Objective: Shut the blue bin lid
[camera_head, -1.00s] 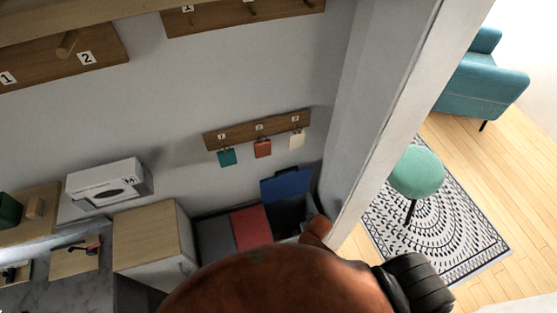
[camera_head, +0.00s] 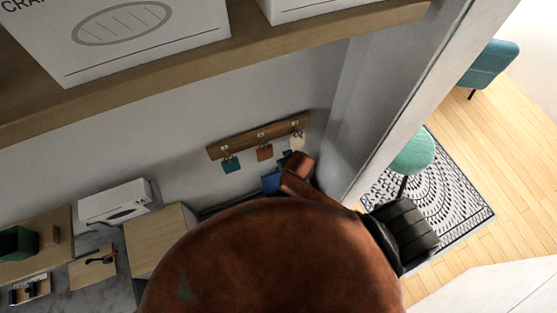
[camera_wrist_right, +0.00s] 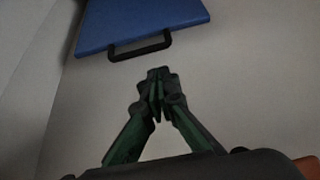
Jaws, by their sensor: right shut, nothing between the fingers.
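The blue bin lid (camera_head: 271,183) stands raised near the wall in the head view, mostly covered by my right arm. In the right wrist view the blue lid (camera_wrist_right: 140,20) fills the top, with a black handle (camera_wrist_right: 140,47) along its near edge. My right gripper (camera_wrist_right: 157,78) is shut and empty, its fingertips just below the handle in that picture. A gap shows between them; the depth of it is hard to tell. The bin body is hidden behind my arm. My left gripper is out of view.
A wooden rail (camera_head: 260,135) with hanging tags is on the wall above the lid. A pale post (camera_head: 385,110) stands close on the right. A wooden shelf (camera_head: 200,75) crosses the top.

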